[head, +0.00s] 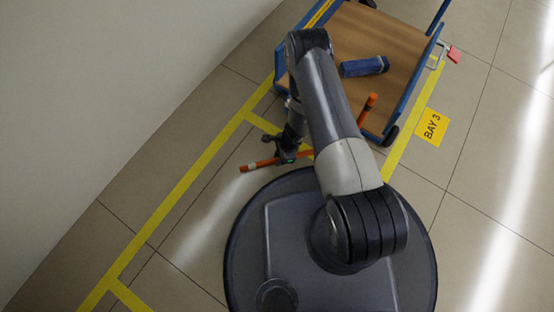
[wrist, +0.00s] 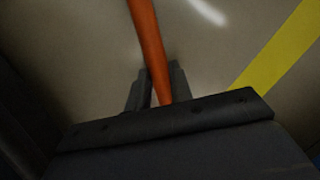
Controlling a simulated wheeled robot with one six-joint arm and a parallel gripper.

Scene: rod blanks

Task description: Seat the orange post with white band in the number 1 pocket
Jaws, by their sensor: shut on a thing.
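My gripper (head: 287,158) is shut on an orange post (head: 258,164), held low in front of my base and left of my arm. In the head view the post lies roughly level, with its free end pointing left. In the wrist view the orange post (wrist: 148,35) passes between the two fingers (wrist: 158,90) and runs out of the top of the picture. No white band shows on its visible part. A second orange post (head: 369,103) shows right of my arm, by the cart's near edge; its lower part is hidden. I cannot make out a number 1 pocket.
A cart with a wooden deck (head: 385,40) and blue frame stands ahead, with a blue bundle (head: 364,66) on it. Yellow floor lines (head: 190,178) and a BAY 3 sign (head: 432,126) mark the tiles. A wall (head: 90,80) rises at left. Floor to the right is clear.

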